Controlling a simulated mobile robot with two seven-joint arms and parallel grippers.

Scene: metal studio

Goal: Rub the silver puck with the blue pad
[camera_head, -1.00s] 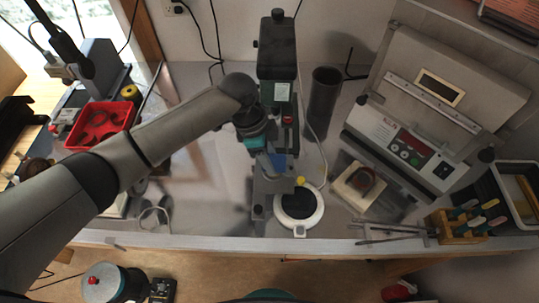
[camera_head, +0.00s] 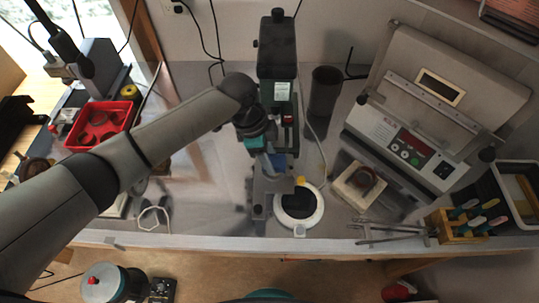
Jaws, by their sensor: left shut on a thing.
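My left arm reaches in from the left to the bench. The left gripper (camera_head: 274,167) points down in front of the dark green machine and is shut on a small blue piece, which looks like the blue pad (camera_head: 279,161). The fingertips are small and partly hidden by the wrist. Grey metal parts lie just below the gripper. I cannot make out the silver puck for sure, nor whether the pad touches it. My right gripper is not in view.
The dark green upright machine (camera_head: 277,62) stands behind the gripper. A white ring with a dark disc (camera_head: 299,207) sits just right of it. A dark cylinder (camera_head: 324,92), a grey case machine (camera_head: 408,140) and a red tray (camera_head: 101,125) stand around. Bench left of the gripper is mostly clear.

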